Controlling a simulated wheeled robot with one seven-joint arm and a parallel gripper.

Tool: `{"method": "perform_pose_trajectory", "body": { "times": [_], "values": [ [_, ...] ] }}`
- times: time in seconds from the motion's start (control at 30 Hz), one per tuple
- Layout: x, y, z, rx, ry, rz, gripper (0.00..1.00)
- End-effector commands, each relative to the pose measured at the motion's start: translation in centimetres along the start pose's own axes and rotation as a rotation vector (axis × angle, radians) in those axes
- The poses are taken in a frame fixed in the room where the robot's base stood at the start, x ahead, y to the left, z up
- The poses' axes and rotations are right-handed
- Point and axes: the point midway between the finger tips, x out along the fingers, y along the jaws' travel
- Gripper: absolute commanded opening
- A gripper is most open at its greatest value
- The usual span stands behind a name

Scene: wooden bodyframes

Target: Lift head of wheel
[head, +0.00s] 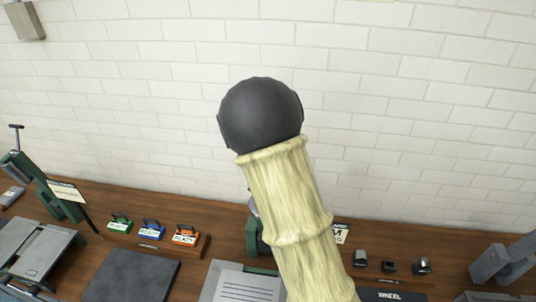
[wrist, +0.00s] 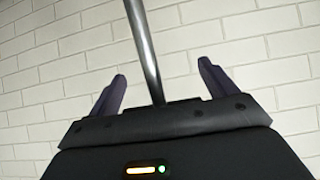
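My gripper (wrist: 162,68) is open in the wrist view, its two dark fingers standing well apart against the white brick wall. A shiny metal rod (wrist: 145,45) runs down from the top edge into the space between the fingers in the picture; I cannot tell whether it touches them or what it belongs to. In the head view my raised arm fills the middle and my gripper cannot be made out. A dark plate lettered "WHEEL" (head: 390,296) shows at the bottom edge. The wheel's head cannot be clearly identified.
The wooden bench (head: 215,215) runs along the wall. It bears a green machine (head: 62,200), a tray of coloured "READY" blocks (head: 152,232), a dark flat plate (head: 130,275), small dark metal pieces (head: 388,267) and a grey device (head: 503,262). My arm hides the bench's middle.

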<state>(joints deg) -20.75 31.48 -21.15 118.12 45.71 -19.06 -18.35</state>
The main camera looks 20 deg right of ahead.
Motion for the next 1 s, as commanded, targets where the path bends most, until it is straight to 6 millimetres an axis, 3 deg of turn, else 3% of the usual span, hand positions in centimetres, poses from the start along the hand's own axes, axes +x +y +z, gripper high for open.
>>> {"method": "perform_pose_trajectory", "body": {
  "times": [0.47, 1.0],
  "values": [
    [-1.3, -0.2, -0.6, 0.001, 0.014, -0.005, 0.85],
    [-10.1, -0.1, -0.8, 0.004, 0.011, -0.005, 0.85]
  ]
}}
